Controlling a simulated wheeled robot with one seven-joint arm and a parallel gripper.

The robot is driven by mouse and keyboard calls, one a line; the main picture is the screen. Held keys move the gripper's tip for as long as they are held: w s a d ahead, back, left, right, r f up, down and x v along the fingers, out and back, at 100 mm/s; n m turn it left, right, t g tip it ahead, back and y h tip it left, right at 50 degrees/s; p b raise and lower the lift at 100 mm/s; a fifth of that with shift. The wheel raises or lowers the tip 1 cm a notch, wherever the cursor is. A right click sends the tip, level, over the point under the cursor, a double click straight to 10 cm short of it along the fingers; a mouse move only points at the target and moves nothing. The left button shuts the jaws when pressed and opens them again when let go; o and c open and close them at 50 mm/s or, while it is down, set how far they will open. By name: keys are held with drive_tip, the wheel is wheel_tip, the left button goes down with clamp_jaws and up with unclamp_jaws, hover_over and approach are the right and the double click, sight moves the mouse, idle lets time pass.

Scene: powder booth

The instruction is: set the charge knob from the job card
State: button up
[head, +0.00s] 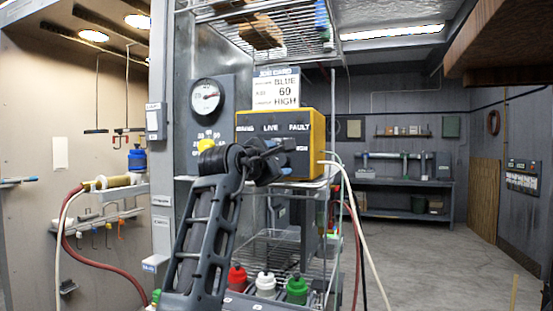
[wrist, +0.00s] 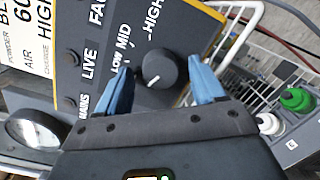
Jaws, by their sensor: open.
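The job card (head: 276,90) stands on top of the yellow-edged control box (head: 316,135); it reads BLUE, 60 and HIGH, and HIGH is its charge line. In the wrist view the dark round charge knob (wrist: 160,66) is on the box's grey face, with LOW, MID and HIGH printed around it. A short white mark shows on the knob's lower-left part; I cannot tell surely which label it points to. My gripper (wrist: 161,78) is open, its blue fingers on either side of the knob; contact is not clear. In the head view my gripper (head: 277,157) hides the knob.
A round pressure gauge (head: 207,96) is on the panel left of the box. Red (head: 237,278), white (head: 265,284) and green (head: 297,288) bottles stand below. Pale hoses (head: 349,190) hang right of the box. A wire shelf (head: 262,25) is overhead. Open floor (head: 440,265) lies to the right.

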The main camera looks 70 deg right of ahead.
drive_tip(key=shift+d, duration=0.15)
drive_tip(key=c, duration=1.1)
drive_tip(key=shift+o, duration=0.2)
